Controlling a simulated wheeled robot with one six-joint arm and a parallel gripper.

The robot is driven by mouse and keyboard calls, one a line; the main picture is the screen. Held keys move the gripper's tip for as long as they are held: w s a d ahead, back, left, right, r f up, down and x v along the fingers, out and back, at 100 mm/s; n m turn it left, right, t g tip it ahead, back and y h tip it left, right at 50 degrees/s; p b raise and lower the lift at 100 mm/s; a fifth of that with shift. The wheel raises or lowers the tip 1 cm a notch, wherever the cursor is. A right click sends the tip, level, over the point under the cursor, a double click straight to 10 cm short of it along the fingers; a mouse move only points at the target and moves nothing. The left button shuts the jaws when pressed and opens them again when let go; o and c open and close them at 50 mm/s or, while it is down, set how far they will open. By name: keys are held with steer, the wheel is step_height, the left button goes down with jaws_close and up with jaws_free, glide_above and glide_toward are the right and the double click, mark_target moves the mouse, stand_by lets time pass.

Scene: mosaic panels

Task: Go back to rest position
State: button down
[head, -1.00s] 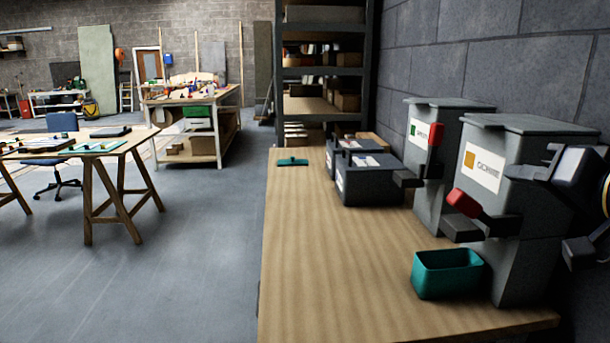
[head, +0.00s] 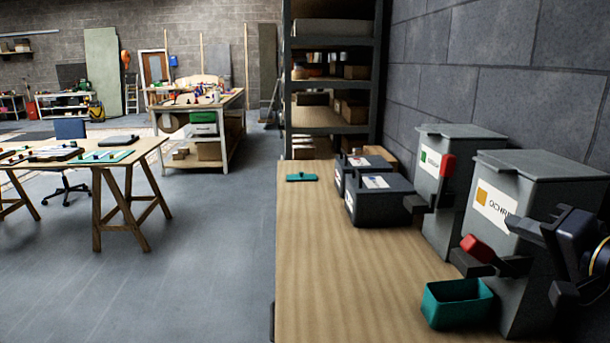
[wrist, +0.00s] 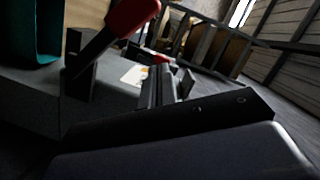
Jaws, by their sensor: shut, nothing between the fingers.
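My gripper (head: 546,260) is at the right edge of the head view, in front of the grey ochre dispenser (head: 545,180). It is shut and empty, and part of it is cut off by the frame. In the wrist view its dark body (wrist: 170,118) fills the lower part. The dispenser's red lever (head: 477,248) is to the left of my gripper, and a red lever also shows close by in the wrist view (wrist: 130,14). A teal bin (head: 457,305) stands on the bench below the lever, and its wall shows at the wrist view's upper left (wrist: 38,30).
A second grey dispenser (head: 460,145), with a green label, stands behind. Dark boxes (head: 380,207) and a flat teal piece (head: 302,177) lie farther along the wooden bench (head: 330,270). The grey wall is close on the right. Open floor (head: 190,280) lies left, before a trestle table (head: 150,146).

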steer(key=d+m+p, duration=0.2)
steer(key=p, duration=0.3)
steer(key=d+m+t+p, duration=0.1)
steer(key=d+m+p, duration=0.1)
steer(key=p, duration=0.3)
steer(key=d+m+y+p, duration=0.1)
steer(key=d+m+p, duration=0.2)
steer(key=p, duration=0.1)
steer(key=shift+w+d+t+p, duration=0.2)
steer(key=shift+w+t+p, duration=0.1)
steer(key=shift+p, duration=0.1)
steer(key=shift+d+f+b, duration=0.4)
steer(key=shift+b, duration=0.05)
steer(key=shift+d+r, duration=0.1)
steer(key=shift+d, duration=0.75)
